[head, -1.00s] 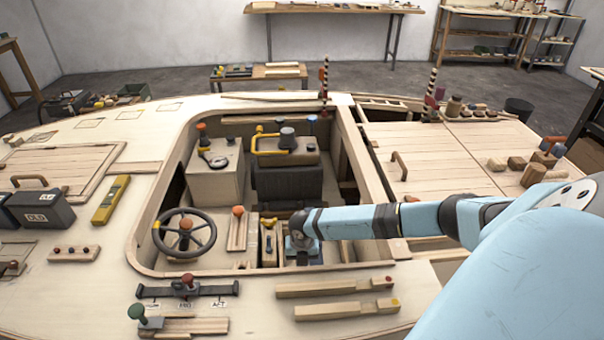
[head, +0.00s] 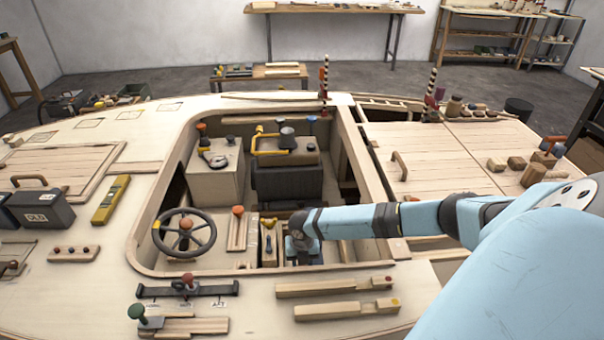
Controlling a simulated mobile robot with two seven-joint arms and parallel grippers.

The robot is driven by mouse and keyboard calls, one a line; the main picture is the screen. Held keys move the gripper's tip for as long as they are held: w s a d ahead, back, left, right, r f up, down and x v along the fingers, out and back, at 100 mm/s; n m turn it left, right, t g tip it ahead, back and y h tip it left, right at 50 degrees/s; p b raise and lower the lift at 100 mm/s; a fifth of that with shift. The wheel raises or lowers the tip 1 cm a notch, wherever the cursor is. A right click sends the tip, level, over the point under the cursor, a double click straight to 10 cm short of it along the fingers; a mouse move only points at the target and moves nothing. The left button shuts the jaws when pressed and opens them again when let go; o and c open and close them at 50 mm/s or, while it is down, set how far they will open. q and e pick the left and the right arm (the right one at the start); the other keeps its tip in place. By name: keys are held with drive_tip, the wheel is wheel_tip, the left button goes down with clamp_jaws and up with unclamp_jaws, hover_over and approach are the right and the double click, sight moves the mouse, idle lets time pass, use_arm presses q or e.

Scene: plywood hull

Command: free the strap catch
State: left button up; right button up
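My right arm reaches in from the right over the open cockpit of the plywood hull. Its gripper (head: 302,258) points down low in the cockpit. The wrist hides the fingers, so I cannot see whether they are open or shut or touch anything. Just left of it stands a narrow wooden block with a yellow part on top (head: 268,238). I cannot tell whether this is the strap catch, and no strap is clearly visible. My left gripper is not in view.
A black steering wheel (head: 184,233) and an orange-knobbed lever (head: 238,228) stand left of my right gripper. A yellow bent handle (head: 262,142) is at the cockpit's back. The wooden cockpit rim (head: 160,190) surrounds them. Two wooden bars (head: 335,287) lie on the front deck.

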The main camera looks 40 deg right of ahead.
drive_tip(key=shift+r, duration=0.1)
wheel_tip(320, 180, up, 14)
drive_tip(key=shift+p, duration=0.4)
drive_tip(key=shift+f, duration=0.2)
